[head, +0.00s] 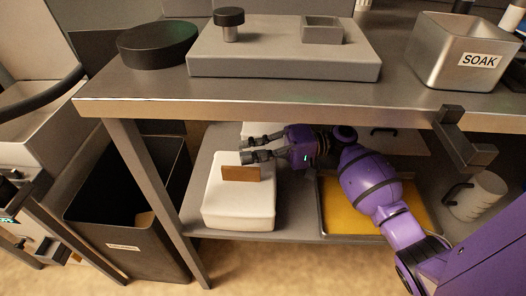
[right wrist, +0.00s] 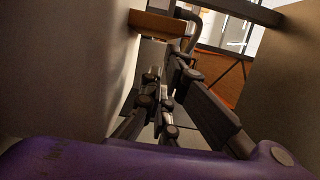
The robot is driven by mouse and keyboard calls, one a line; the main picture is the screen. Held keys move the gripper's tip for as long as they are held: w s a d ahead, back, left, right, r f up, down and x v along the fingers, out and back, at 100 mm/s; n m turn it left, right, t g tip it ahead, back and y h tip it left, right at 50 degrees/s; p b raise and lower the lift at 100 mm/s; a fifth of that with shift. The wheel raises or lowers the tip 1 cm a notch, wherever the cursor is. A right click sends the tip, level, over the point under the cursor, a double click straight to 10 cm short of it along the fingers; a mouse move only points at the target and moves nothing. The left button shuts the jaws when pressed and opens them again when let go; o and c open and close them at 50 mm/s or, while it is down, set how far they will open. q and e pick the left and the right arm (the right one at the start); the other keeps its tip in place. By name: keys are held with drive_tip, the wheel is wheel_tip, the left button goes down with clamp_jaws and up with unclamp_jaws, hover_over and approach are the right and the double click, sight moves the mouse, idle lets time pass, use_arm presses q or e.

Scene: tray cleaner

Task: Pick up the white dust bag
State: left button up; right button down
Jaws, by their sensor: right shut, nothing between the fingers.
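The white dust bag (head: 238,207) is a boxy white block with a brown tab (head: 241,173) standing up from its top. It sits on the lower shelf under the counter, towards the left. My right gripper (head: 244,150) is at the bag's far side, behind the tab, with its fingers pointing left. It is shut and holds nothing. In the right wrist view the fingers (right wrist: 160,100) run forward beside a large pale surface on the left, with the brown tab (right wrist: 158,23) above. Whether the fingers touch the bag cannot be told.
The lower shelf (head: 300,237) also holds a yellow-bottomed tray (head: 333,205) and a white cylindrical container (head: 478,196). The counter edge (head: 270,108) hangs above my right arm. A dark bin (head: 128,235) and a table leg (head: 160,195) stand left of the bag.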

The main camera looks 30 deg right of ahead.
sight(247, 192)
drive_tip(key=shift+a, duration=0.1)
